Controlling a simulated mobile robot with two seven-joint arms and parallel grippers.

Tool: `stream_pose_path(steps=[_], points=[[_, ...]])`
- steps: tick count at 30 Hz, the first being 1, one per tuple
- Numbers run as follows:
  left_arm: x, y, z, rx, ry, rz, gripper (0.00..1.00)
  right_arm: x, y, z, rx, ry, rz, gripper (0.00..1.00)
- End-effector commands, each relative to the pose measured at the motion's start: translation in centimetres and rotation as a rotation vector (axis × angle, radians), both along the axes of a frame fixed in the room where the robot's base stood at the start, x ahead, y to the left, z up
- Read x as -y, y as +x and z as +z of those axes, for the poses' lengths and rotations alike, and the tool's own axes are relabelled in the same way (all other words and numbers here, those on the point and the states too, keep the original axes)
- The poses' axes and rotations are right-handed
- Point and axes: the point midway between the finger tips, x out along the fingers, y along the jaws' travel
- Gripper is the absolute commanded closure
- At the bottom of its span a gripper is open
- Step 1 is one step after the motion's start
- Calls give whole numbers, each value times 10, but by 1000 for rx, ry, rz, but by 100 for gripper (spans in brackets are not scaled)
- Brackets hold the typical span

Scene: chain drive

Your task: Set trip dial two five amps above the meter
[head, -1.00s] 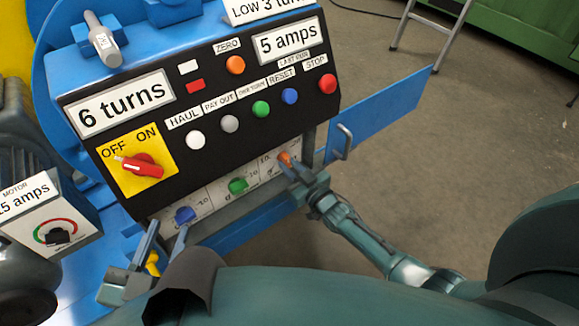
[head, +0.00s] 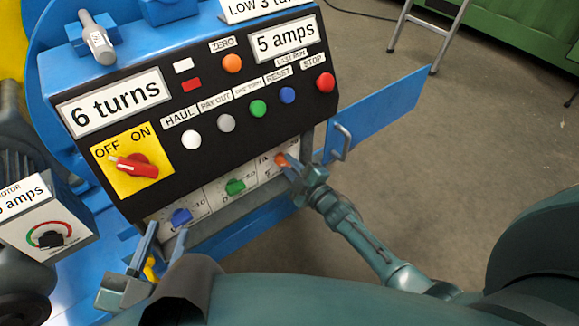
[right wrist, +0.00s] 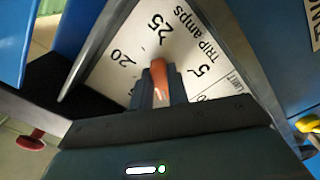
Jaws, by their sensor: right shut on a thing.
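The trip dial is an orange knob (head: 281,160) at the right end of the white lower panel. My right gripper (head: 289,167) is shut on it. In the right wrist view the orange knob (right wrist: 158,76) sits between the fingers, with 20, 25 and 5 printed around it beside "TRIP amps". Its visible end lies nearest the 25; the exact setting and the rest of the scale are hidden. A readout on the black panel (head: 284,40) shows 5 amps. The motor meter (head: 50,237) at left has a sign ending "5 amps", cut off. My left gripper (head: 167,234) is open and empty below the blue knob.
A blue knob (head: 181,216) and a green knob (head: 235,187) share the lower panel. Above are several push buttons, a red OFF/ON switch (head: 134,166) and a 6 turns readout (head: 112,102). A blue plate with a grey handle (head: 342,142) juts out right.

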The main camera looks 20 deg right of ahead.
Motion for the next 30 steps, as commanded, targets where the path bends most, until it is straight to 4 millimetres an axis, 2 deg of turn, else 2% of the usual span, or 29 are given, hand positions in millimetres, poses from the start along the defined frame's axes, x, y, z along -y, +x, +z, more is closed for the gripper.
stream_pose_path(steps=[12,28,29,30], points=[[1,0,-3,-4,-6,-6,68,1,0,2,61,-162,0,100],[1,0,-1,-1,-9,-6,68,0,0,2,67,-179,1,100],[1,0,-1,-1,-9,-6,68,0,0,2,67,-179,1,81],[1,0,-1,0,-9,-6,68,0,0,2,67,-179,1,78]])
